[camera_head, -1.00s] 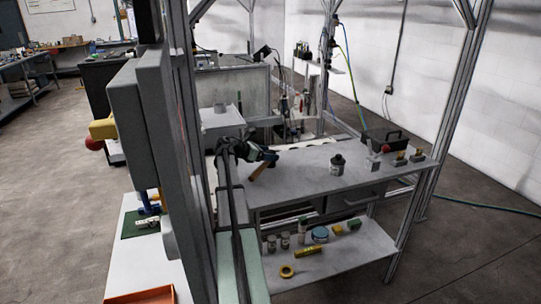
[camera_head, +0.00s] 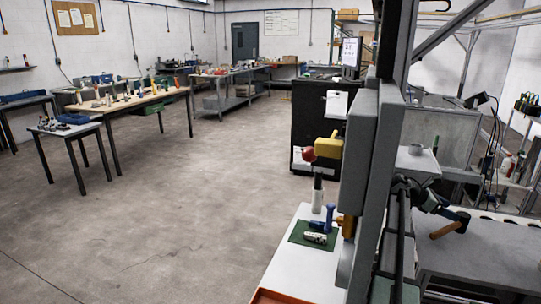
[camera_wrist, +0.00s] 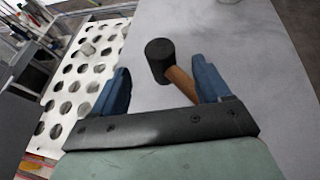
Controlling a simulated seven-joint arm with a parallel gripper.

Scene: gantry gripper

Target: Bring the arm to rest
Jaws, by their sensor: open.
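My gripper (camera_head: 441,207) is over the left end of the grey workbench (camera_head: 490,248) in the head view. In the wrist view its two blue fingers stand wide apart (camera_wrist: 161,67), with nothing clamped between them. A mallet (camera_head: 446,230) with a black head and a wooden handle lies on the bench just beyond the fingers.
A white perforated panel (camera_wrist: 113,48) lies left of the bench in the wrist view. A white table (camera_head: 288,252) with a green mat (camera_head: 312,236) and an orange tray (camera_head: 275,297) stands near the gantry column. Open floor (camera_head: 190,200) fills the left.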

